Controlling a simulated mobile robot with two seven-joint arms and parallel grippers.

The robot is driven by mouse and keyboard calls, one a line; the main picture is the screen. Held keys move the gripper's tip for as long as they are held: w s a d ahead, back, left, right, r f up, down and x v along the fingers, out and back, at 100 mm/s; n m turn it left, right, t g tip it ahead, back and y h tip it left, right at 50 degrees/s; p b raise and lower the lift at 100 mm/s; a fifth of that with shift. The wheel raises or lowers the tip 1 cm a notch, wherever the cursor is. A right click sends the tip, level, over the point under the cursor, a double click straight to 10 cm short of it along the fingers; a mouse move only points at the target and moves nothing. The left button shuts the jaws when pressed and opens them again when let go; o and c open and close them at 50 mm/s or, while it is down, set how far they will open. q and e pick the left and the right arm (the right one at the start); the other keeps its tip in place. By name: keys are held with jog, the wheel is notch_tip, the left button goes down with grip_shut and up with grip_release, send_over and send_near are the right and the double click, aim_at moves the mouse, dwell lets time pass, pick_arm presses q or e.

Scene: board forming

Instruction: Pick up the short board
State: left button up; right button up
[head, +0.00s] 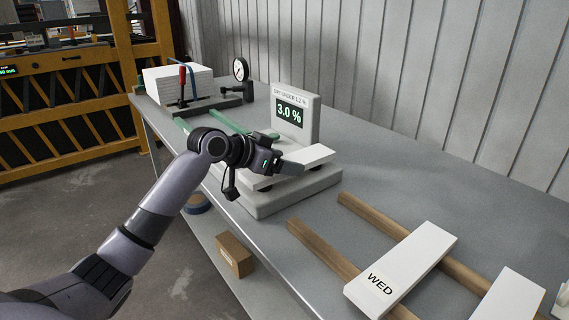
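My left gripper (275,160) is at the moisture meter (297,115), whose display reads 3.0 %. A small white board-like piece (312,155) lies over the meter's base, right by the gripper's tip. The fingers are partly hidden, and I cannot tell whether they are closed on it. A white board marked WED (408,262) lies across two wooden rails (365,215) at the right front. Another white board (512,300) lies further right on the rails, cut off by the frame.
A strapped white stack (180,85) and a dial gauge (241,69) stand at the table's far left end. A cardboard box (234,255) sits below the table edge. The grey tabletop (430,180) behind the rails is clear up to the corrugated wall.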

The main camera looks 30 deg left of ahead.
pick_arm(q)
notch_tip(320, 180, up, 20)
jog(key=p, duration=0.2)
jog(key=shift+f, duration=0.15)
jog(key=o, duration=0.6)
jog(key=c, duration=0.5)
